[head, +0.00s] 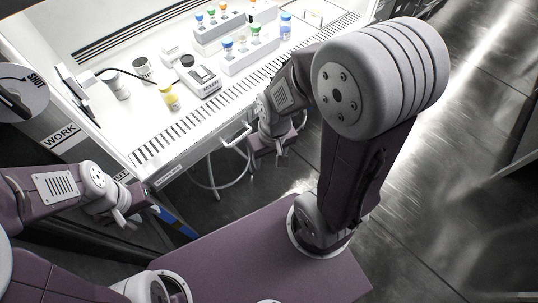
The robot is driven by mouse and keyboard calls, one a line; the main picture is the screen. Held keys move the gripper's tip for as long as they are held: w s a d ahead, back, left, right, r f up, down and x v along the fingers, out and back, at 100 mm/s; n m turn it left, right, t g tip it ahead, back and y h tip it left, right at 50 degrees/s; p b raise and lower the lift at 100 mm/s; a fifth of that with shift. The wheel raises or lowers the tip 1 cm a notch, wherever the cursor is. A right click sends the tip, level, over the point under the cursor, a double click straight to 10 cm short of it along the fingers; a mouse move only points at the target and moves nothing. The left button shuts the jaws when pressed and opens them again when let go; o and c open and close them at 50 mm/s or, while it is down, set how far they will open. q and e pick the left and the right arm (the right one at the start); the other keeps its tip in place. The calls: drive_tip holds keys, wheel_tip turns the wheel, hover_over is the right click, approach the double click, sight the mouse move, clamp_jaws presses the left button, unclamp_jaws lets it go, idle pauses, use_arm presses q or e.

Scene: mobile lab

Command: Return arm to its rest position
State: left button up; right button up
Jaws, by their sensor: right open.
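My right arm rises from my base on the right and bends over toward the bench. Its gripper (268,160) hangs in front of the bench's front edge, fingers pointing down, open, with nothing seen between them. My left arm comes in from the left, and its gripper (124,218) is low beside the bench's left front corner. The left fingertips are small and partly hidden, so I cannot tell whether they are open or shut.
The white bench (140,119) with a slotted front edge holds a small grey device (203,82), a yellow-labelled bottle (169,97), a blue-capped bottle (285,27) and racks (250,55) of coloured-capped vials. A looped white tube (212,187) hangs below its front. The dark floor (440,190) at right is clear.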

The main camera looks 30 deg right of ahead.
wheel_tip(320, 180, up, 10)
drive_tip(key=p, duration=0.9)
drive_tip(key=shift+f+p, duration=0.2)
drive_tip(key=shift+p, duration=0.1)
